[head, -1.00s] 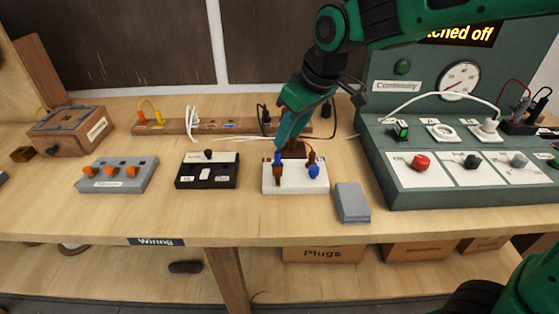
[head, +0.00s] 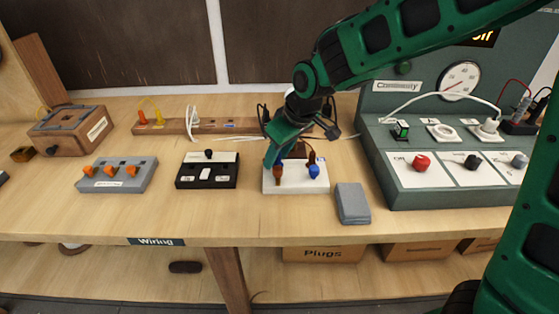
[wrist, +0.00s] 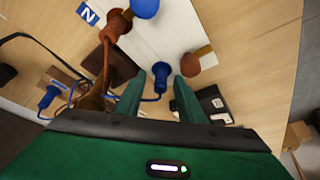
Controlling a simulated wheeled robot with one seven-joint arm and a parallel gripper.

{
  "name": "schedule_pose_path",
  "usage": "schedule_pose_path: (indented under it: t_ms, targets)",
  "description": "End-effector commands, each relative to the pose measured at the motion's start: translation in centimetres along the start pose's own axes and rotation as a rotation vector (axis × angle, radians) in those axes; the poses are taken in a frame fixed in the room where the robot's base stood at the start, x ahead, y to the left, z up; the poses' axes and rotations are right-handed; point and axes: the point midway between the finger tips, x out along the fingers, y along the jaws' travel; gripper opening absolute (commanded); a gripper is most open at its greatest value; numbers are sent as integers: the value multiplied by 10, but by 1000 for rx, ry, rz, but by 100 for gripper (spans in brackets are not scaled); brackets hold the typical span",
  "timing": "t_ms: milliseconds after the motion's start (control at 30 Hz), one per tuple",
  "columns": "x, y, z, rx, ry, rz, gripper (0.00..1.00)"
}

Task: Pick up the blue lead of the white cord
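The white terminal block (head: 296,188) stands on the bench under my gripper (head: 271,160). It has brown posts and a blue post (head: 314,171). In the wrist view my gripper (wrist: 160,80) is open. A blue lead end (wrist: 160,76) with a thin blue wire shows between its fingertips; I cannot tell whether they touch it. A second blue lead (wrist: 48,97) lies to the left by a dark wooden piece. A brown lead (wrist: 117,24) sits at the block near the N label, beside the blue post (wrist: 145,8). I cannot tell which blue lead belongs to the white cord.
A grey box (head: 352,203) lies right of the block. A black switch unit (head: 207,183) and a grey connector block (head: 118,187) stand to the left. A wooden rack (head: 170,128) with cords is behind. The green test console (head: 450,197) stands right.

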Motion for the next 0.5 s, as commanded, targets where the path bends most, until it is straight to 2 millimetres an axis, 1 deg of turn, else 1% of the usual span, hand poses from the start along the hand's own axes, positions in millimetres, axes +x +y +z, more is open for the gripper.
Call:
schedule_pose_path:
  t_ms: [200,267,300,333,367,500]
  targets:
    - [0,0,0,1,0,0,35]
    - [0,0,0,1,0,0,21]
    - [0,0,0,1,0,0,12]
    - [0,0,0,1,0,0,4]
    - [0,0,0,1,0,0,2]
    - [0,0,0,1,0,0,2]
